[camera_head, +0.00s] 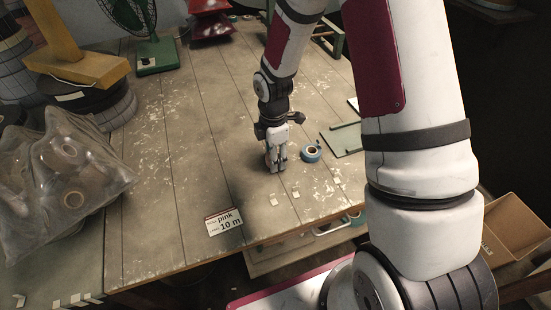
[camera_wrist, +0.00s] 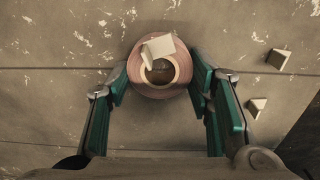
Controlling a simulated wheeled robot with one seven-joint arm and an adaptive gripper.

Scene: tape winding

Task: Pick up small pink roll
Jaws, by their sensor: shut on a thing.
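The small pink roll (camera_wrist: 196,77) shows in the wrist view, with a pale inner ring and a whitish loose flap on top. My gripper (camera_wrist: 160,92) is shut on it, with one green-padded finger at each side of the roll. In the head view my gripper (camera_head: 275,165) points down at the wooden table. The roll cannot be made out there, as the gripper hides it. I cannot tell whether the roll touches the table.
A "pink 10 m" card (camera_head: 224,222) lies near the front edge. A plastic bag of rolls (camera_head: 62,180) stands at the left. Small pale pieces (camera_wrist: 279,58) lie nearby.

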